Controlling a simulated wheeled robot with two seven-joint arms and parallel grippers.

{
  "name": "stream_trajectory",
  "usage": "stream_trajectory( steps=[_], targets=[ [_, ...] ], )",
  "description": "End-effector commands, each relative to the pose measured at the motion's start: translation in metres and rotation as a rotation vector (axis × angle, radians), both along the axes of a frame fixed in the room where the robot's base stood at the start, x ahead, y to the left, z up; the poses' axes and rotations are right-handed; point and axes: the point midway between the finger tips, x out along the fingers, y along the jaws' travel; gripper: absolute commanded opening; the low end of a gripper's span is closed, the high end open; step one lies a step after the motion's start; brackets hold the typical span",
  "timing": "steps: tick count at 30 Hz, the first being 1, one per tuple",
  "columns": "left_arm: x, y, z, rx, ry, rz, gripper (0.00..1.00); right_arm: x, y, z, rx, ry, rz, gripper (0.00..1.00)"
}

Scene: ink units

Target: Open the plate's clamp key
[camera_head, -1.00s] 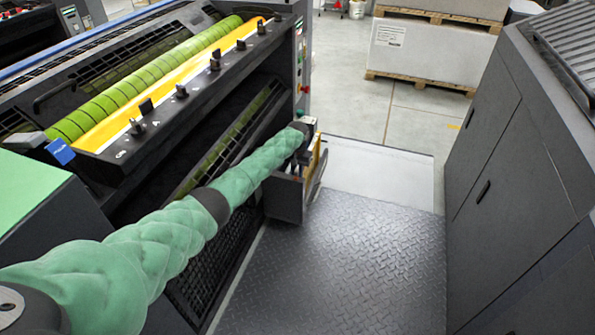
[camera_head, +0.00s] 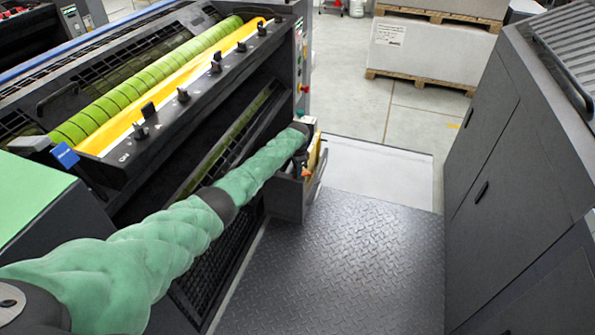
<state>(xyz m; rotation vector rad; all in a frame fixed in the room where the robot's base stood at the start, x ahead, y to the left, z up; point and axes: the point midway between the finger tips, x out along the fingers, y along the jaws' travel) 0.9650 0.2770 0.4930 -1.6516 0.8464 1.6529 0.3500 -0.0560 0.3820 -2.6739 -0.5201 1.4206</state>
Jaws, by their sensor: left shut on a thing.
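The press (camera_head: 95,170) stands at the left with a green-striped cylinder (camera_head: 120,93) and a yellow plate (camera_head: 125,118) along it. My left arm reaches past the bar to the press's far lower corner. My left gripper (camera_head: 304,168) is there, at an open dark box (camera_head: 289,198), well away from the keys. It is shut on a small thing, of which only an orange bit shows. My right gripper is out of view.
A ribbed metal footplate (camera_head: 345,265) lies clear between the press and a dark cabinet (camera_head: 520,165) at the right. Boxed pallets (camera_head: 428,50) stand at the back. A green-topped surface (camera_head: 30,200) is at the near left.

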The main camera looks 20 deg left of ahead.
Motion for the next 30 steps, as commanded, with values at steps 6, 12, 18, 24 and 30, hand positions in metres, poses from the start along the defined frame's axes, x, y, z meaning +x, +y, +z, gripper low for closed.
stream_trajectory(
  steps=[6, 12, 18, 24, 30],
  targets=[
    [0.001, 0.0, 0.001, 0.0, -0.001, -0.203, 0.0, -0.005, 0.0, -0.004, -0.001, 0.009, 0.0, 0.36],
    [0.001, 0.0, 0.001, 0.0, -0.001, -0.378, 0.0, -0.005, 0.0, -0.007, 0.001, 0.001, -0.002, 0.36],
    [0.001, 0.0, 0.001, -0.001, -0.002, -0.519, 0.0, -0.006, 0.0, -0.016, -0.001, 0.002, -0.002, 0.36],
    [0.001, 0.0, 0.001, -0.001, -0.002, -0.613, 0.0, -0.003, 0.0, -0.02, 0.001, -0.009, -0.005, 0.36],
    [0.001, 0.0, 0.001, -0.001, -0.003, -0.661, 0.0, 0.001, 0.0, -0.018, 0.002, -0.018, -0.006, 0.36]
  ],
)
